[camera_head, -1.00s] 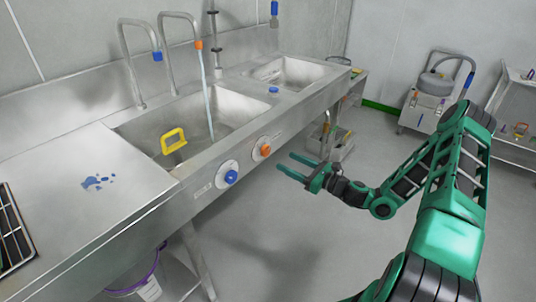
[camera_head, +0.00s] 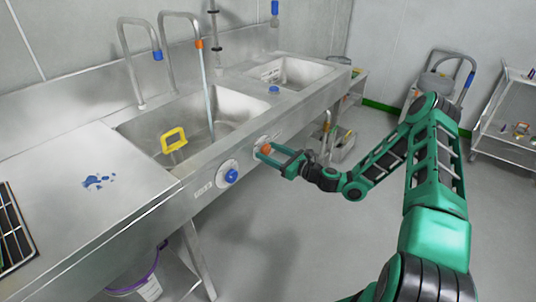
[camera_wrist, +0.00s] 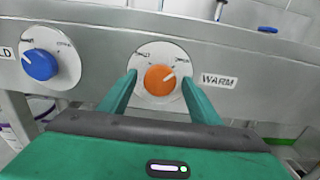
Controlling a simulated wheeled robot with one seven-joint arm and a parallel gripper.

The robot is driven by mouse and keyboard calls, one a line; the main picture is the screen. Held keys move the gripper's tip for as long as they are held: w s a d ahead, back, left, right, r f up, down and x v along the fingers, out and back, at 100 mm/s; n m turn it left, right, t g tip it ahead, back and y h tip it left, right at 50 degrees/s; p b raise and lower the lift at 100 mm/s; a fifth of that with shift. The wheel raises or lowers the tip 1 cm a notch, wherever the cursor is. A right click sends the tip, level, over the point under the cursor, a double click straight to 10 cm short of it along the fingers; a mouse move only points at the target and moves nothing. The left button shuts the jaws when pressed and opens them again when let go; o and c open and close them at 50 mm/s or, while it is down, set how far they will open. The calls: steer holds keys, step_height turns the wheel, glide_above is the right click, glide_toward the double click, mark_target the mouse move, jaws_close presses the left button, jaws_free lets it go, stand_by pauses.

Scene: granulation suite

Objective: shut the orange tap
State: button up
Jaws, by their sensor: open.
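The orange tap knob (camera_head: 265,150) sits on a round white dial on the front panel of the steel sink. In the wrist view the orange knob (camera_wrist: 160,79) lies between my two open fingers, with a "WARM" label to its right. My gripper (camera_head: 275,155) is open and its fingers reach to the panel on either side of the knob; I cannot tell whether they touch it. The gripper also shows in the wrist view (camera_wrist: 158,90). Above the basin, the orange-marked spout (camera_head: 199,44) has a thin stream of water running down from it.
A blue knob (camera_head: 231,176) marked cold is left of the orange one, close by; it also shows in the wrist view (camera_wrist: 40,64). A yellow-handled item (camera_head: 174,140) is in the basin. A blue-tipped spout (camera_head: 157,56) stands left.

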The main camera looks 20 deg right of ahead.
steer(key=c, duration=1.1)
steer(key=shift+o, duration=0.2)
steer(key=shift+a, duration=0.2)
steer(key=shift+d, duration=0.15)
